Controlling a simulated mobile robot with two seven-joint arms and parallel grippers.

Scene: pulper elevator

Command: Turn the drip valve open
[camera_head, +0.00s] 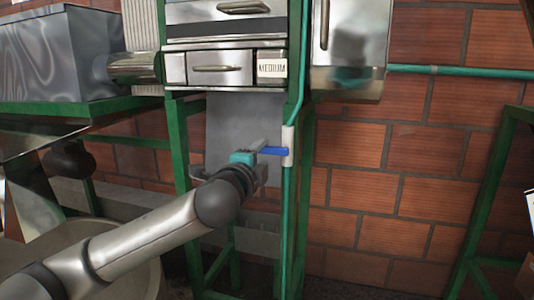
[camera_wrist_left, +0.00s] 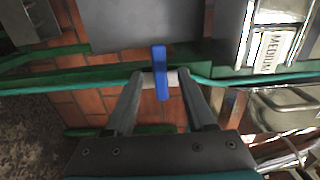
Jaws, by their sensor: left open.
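The drip valve has a blue lever handle (camera_head: 273,151) beside a whitish valve body (camera_head: 288,146) on a thin green vertical pipe (camera_head: 286,215). In the head view the handle points left, toward my left gripper (camera_head: 262,148). In the left wrist view the blue handle (camera_wrist_left: 160,72) lies between the two fingers of my open left gripper (camera_wrist_left: 162,80), with a gap on each side. The whitish valve body (camera_wrist_left: 172,78) shows behind it. Whether a finger touches the valve is unclear. My right gripper is not in view.
A metal machine with a drawer labelled MEDIUM (camera_head: 271,69) stands above the valve on a green frame (camera_head: 181,145). A grey panel (camera_head: 232,125) hangs behind the gripper. A brick wall (camera_head: 385,200) is at the back, with open room to the right.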

